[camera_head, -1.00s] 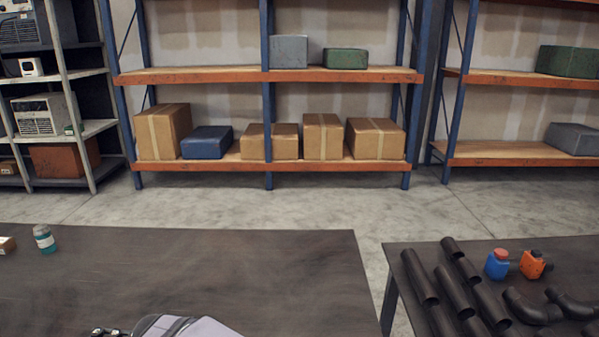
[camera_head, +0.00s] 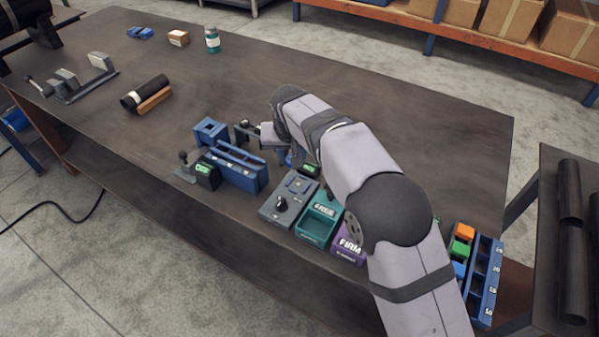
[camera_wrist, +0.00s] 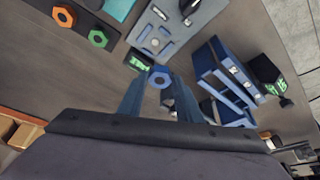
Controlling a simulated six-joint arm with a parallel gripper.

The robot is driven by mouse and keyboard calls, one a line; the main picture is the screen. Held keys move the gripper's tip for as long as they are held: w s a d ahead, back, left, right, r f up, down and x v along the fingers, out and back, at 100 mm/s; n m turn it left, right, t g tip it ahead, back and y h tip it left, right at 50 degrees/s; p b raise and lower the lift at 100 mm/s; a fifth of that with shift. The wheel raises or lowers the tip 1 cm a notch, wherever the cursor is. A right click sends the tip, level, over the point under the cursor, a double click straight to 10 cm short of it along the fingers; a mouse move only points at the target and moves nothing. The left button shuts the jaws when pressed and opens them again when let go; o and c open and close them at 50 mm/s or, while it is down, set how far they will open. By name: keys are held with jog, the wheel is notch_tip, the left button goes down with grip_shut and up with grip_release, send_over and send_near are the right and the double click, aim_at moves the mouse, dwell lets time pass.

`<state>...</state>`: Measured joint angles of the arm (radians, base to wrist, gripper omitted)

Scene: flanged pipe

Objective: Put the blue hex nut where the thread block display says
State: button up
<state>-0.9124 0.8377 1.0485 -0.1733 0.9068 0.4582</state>
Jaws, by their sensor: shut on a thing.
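The blue hex nut (camera_wrist: 160,79) is between the fingertips of my gripper (camera_wrist: 159,86) in the wrist view, its round hole facing the camera. My gripper is shut on it. A small black display with green characters (camera_wrist: 138,62) lies just beyond the nut; it also shows in the head view (camera_head: 309,170). A second black display with green characters (camera_head: 206,173) stands left of a blue slotted holder. I cannot read either text, or tell which belongs to the thread block.
The blue slotted holder (camera_head: 240,168) and a grey block with a knob (camera_head: 289,197) stand close by. Teal (camera_head: 318,219) and purple (camera_head: 346,243) bins adjoin the block. An orange nut (camera_wrist: 64,16) and green nut (camera_wrist: 98,39) lie apart. The table's far middle is clear.

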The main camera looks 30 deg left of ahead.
jog(key=s+d+r+b, duration=0.3)
jog(key=s+r+b, duration=0.1)
jog(key=r+b, duration=0.3)
jog(key=s+d+f, duration=0.6)
jog(key=s+d, duration=0.1)
jog(key=d, duration=0.3)
jog(key=shift+s+d+f, duration=0.15)
jog(key=shift+d+f, duration=0.05)
jog(key=shift+f, duration=0.15)
jog(key=shift+f, duration=0.2)
dwell(0.8)
jog(key=shift+f+b, duration=1.65)
jog(key=shift+f, duration=0.3)
jog(key=shift+f+b, duration=0.8)
jog(key=shift+f, duration=0.2)
jog(key=shift+f, duration=0.4)
